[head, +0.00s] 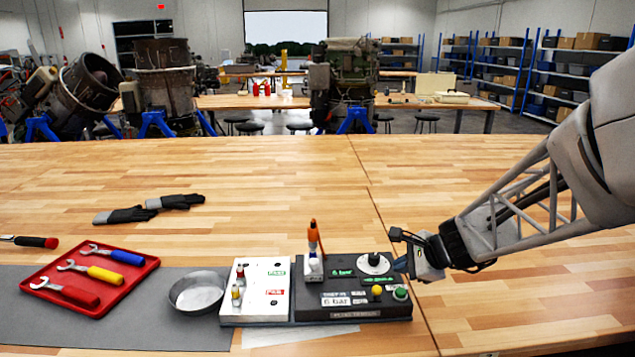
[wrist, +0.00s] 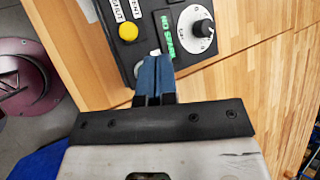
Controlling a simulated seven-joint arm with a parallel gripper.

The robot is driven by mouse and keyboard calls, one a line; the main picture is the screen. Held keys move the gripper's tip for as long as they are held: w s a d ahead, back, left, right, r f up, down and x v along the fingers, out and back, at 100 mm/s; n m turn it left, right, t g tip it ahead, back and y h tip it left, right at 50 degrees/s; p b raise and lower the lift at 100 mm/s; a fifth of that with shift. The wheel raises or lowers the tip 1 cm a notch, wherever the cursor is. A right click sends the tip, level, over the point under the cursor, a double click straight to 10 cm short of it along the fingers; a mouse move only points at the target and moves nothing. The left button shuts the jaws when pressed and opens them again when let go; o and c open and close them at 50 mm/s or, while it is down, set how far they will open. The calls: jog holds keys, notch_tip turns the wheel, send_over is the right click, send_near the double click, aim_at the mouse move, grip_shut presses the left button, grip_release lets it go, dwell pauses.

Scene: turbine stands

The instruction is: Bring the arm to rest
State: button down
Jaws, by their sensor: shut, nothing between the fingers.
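My gripper (head: 401,263) is at the right end of the black test panel (head: 355,314) in the head view, close to its dial and buttons. In the wrist view my gripper (wrist: 153,65) has its blue fingers together with nothing between them. The fingertips lie over the panel edge, beside the green label (wrist: 168,38). The dial (wrist: 196,28) and a yellow button (wrist: 128,32) are close by. I cannot tell whether the fingertips touch the panel. The fingers hide part of the panel edge in the wrist view.
A white panel (head: 255,305) stands left of the black one, beside a metal bowl (head: 197,291). A red tray (head: 60,292) of wrenches is at the left, with dark gloves (head: 125,215) behind. An orange-topped part (head: 313,240) stands up on the black panel. The table (head: 270,185) behind is clear.

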jog(key=s+a+r+n+g+h, duration=0.2)
jog(key=s+n, duration=0.6)
jog(key=s, duration=0.5)
jog(key=s+a+r+n+g+h, duration=0.1)
jog(key=s+r+n+h, duration=0.3)
jog(key=s+n, duration=0.5)
jog(key=shift+s+a+r+g, duration=0.4)
jog(key=shift+s+a+r, duration=0.05)
jog(key=shift+s, duration=1.7)
dwell(0.7)
